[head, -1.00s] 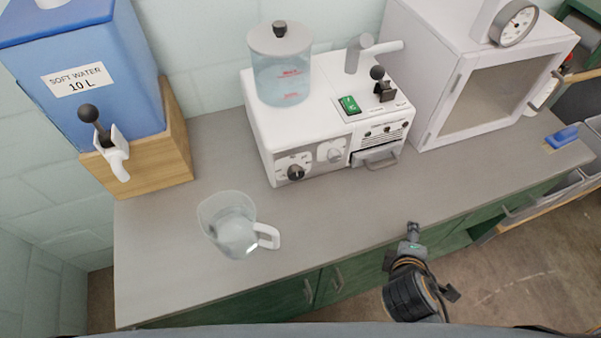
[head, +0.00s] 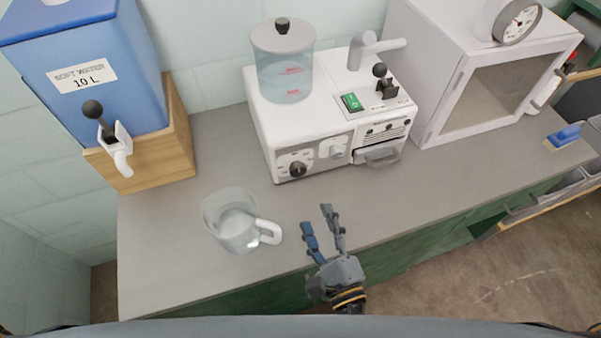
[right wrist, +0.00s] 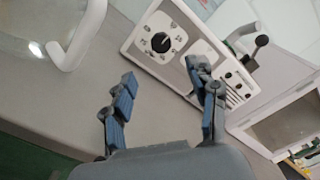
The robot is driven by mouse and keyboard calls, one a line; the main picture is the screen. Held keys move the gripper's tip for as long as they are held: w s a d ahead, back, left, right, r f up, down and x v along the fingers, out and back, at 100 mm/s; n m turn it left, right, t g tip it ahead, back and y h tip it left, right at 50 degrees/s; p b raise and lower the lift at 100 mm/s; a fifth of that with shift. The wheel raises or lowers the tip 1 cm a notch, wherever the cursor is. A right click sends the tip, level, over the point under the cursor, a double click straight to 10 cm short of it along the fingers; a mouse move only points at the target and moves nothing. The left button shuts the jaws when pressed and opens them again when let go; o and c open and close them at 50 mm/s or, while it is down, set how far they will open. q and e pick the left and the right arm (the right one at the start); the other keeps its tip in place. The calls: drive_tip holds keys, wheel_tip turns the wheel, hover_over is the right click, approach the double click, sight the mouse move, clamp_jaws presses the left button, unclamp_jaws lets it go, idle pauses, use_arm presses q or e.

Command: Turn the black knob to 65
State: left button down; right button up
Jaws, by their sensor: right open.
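The black knob (head: 297,169) is on a white dial plate at the lower left of the front of the white machine (head: 335,122). In the right wrist view the black knob (right wrist: 161,42) shows larger, with numbers around it; I cannot read its setting for certain. My right gripper (head: 317,216) is open and empty over the front of the counter, below and in front of the knob, not touching it. In the right wrist view its two fingers (right wrist: 160,85) are spread, with the knob beyond them. My left gripper is not in view.
A clear jug (head: 232,222) with a white handle stands on the grey counter (head: 190,275), left of my right gripper. A blue water tank (head: 90,75) on a wooden stand is at the left. A white cabinet (head: 480,90) stands at the right.

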sight(299, 173)
drive_tip(key=p+x, duration=0.2)
drive_tip(key=x, duration=1)
drive_tip(key=c, duration=1.1)
drive_tip(key=shift+c, duration=0.2)
